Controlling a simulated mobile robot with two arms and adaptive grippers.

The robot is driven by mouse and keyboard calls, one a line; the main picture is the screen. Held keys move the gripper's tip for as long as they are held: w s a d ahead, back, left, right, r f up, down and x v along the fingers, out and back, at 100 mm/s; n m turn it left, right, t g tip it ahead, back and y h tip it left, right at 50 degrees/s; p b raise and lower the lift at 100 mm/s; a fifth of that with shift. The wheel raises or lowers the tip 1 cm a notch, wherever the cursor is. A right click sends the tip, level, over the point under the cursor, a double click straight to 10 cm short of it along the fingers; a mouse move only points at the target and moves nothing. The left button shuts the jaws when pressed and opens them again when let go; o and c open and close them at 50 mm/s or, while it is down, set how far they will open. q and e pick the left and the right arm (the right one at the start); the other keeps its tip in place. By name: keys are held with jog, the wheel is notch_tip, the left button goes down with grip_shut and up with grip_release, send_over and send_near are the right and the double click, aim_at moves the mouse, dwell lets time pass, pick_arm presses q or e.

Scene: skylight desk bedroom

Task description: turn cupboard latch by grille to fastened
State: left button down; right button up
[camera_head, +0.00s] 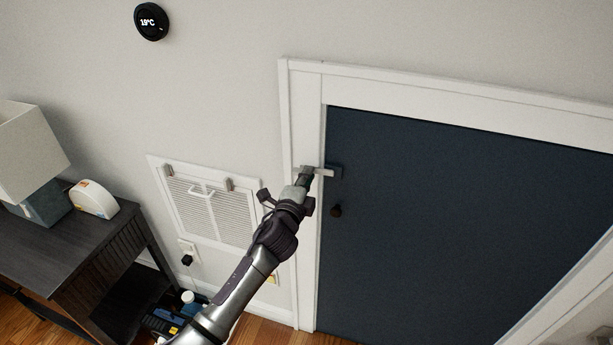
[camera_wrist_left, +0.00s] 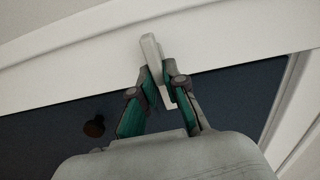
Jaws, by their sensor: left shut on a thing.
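The cupboard latch (camera_head: 325,173) is a pale bar at the left edge of the dark blue cupboard door (camera_head: 440,220). It lies about level in the head view, reaching from the white frame to a dark bracket (camera_head: 336,172) on the door. My left gripper (camera_head: 306,174) is shut on the latch near its frame end and hides part of it. In the left wrist view the latch (camera_wrist_left: 149,50) sits between the fingertips of my left gripper (camera_wrist_left: 160,80) and sticks out past them over the white frame. My right gripper is in neither view.
The white grille (camera_head: 210,210) is on the wall left of the door frame. A dark round knob (camera_head: 336,211) is below the latch. A dark side table (camera_head: 75,245) with a lamp (camera_head: 30,150) stands at the left.

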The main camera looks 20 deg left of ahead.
pick_arm(q)
jog(key=shift+m, duration=0.4)
jog(key=c, duration=1.2)
grip_release()
jog(key=shift+w, duration=0.1)
jog(key=shift+f, duration=0.1)
jog(key=s, duration=1.2)
jog(key=shift+a, duration=0.2)
